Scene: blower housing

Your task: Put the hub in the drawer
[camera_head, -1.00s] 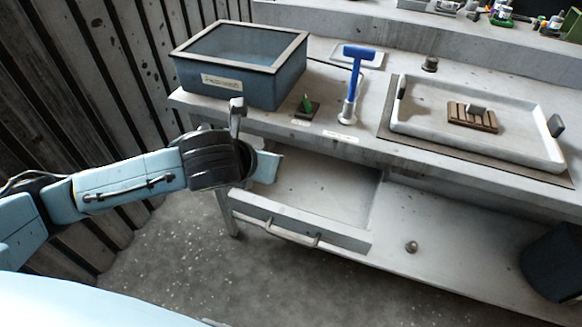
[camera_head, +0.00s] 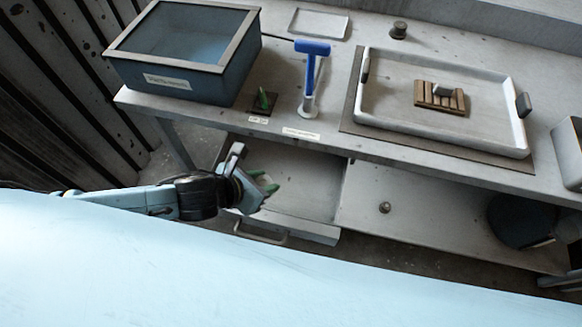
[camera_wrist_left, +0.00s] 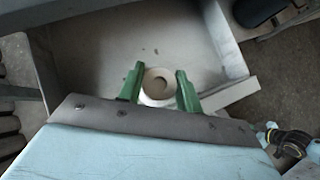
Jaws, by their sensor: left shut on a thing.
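The hub (camera_wrist_left: 159,84) is a pale ring with a round hole. In the left wrist view it sits between the green fingers of my left gripper (camera_wrist_left: 160,73), which is shut on it. In the head view my left gripper (camera_head: 266,184) is over the left part of the open drawer (camera_head: 318,232), below the tabletop; the hub is hard to make out there. In the left wrist view the drawer (camera_wrist_left: 215,45) lies behind the hub, with a bare floor around it. I cannot tell whether the hub touches the drawer floor. My right gripper is not in view.
Above the drawer, the workbench carries a blue-grey bin (camera_head: 180,85), a small green part (camera_head: 263,101), a blue T-handled tool (camera_head: 311,75) and a white tray (camera_head: 440,128) with a slatted wooden block (camera_head: 440,98). A small knob (camera_head: 385,207) is on the lower shelf, right of the drawer.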

